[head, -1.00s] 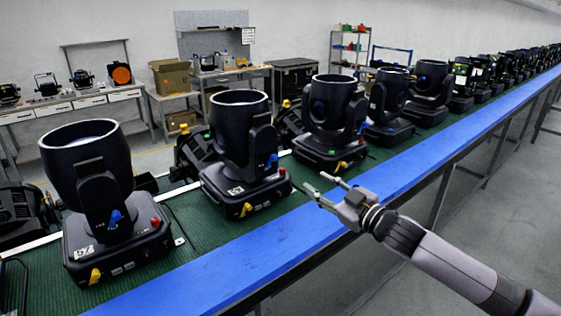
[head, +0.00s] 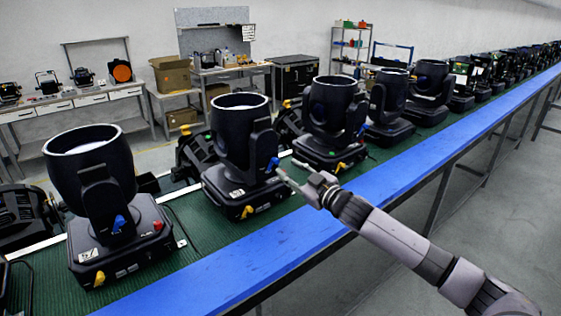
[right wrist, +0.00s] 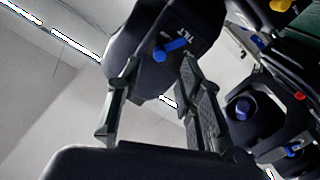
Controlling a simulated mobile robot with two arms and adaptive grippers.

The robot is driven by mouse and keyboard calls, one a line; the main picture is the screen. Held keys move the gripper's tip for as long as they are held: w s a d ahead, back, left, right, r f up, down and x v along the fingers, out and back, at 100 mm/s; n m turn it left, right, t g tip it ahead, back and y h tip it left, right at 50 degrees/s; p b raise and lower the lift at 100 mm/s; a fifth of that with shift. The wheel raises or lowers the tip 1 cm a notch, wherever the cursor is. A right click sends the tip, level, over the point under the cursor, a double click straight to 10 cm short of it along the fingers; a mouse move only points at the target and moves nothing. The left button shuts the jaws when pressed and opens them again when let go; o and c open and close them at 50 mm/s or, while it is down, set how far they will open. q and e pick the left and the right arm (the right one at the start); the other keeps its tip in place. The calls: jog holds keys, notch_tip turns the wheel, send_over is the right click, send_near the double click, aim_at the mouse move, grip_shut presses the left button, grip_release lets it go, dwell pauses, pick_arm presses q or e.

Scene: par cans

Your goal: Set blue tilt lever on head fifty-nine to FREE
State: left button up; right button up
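A black moving-head light (head: 238,130) stands upright on the belt, second from the left, with a small base label too small to read surely. Its blue tilt lever (head: 272,164) is on the side of the yoke arm. My right gripper (head: 287,173) is just right of that lever. In the right wrist view, the blue lever (right wrist: 172,49) sits beside the word TILT on the yoke, just beyond my fingertips. My right gripper (right wrist: 157,75) is open there, its fingers apart with nothing between them. I cannot tell whether a finger touches the lever. My left gripper is out of view.
A similar head (head: 92,170) stands at the near left, another (head: 331,107) to the right, and several more run off along the green belt (head: 190,218). A blue rail (head: 220,275) edges the belt on my side. Yellow levers stick out of the bases.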

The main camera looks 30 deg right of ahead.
aim_at(278, 162)
jog(key=shift+w+a+p, duration=0.15)
jog(key=shift+w+p, duration=0.25)
jog(key=shift+w, duration=0.95)
jog(key=shift+w+a+p, duration=0.1)
jog(key=shift+w+p, duration=0.25)
jog(key=shift+w, duration=1)
grip_shut()
